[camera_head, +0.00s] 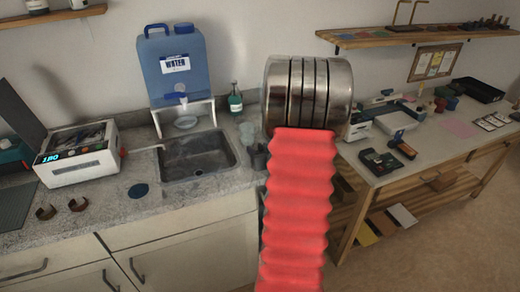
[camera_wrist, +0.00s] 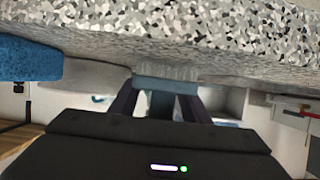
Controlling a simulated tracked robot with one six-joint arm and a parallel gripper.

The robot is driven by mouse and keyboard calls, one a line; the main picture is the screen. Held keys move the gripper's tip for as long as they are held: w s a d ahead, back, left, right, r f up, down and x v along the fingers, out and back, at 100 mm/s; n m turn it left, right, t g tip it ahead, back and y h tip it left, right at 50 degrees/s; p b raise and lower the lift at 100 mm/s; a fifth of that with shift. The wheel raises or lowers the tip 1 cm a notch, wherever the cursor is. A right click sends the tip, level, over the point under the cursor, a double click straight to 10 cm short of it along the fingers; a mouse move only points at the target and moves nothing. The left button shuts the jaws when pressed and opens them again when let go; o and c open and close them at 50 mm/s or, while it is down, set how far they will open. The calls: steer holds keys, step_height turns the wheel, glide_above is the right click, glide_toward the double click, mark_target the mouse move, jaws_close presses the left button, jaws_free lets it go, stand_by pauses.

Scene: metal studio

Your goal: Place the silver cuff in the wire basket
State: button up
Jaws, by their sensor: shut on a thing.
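In the head view my red arm and metal joint hide the gripper and the held thing. Two other cuffs lie on the counter at left: a dark brownish one (camera_head: 46,213) and a copper-coloured one (camera_head: 78,205). I cannot make out the wire basket for certain in either view.
A white box with a lit display (camera_head: 75,167) stands left of the sink (camera_head: 195,160). A blue water jug (camera_head: 172,65) stands on a rack behind it. A green bottle (camera_head: 235,98) and small cups (camera_head: 247,132) are by the sink. A wooden workbench (camera_head: 440,155) is at right.

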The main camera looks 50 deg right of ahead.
steer(key=o, duration=1)
steer(key=shift+r, duration=0.1)
steer(key=shift+s+a+r, duration=0.1)
steer(key=shift+s+r, duration=0.05)
steer(key=shift+s, duration=0.1)
steer(key=v, duration=1.1)
steer(key=shift+s, duration=0.2)
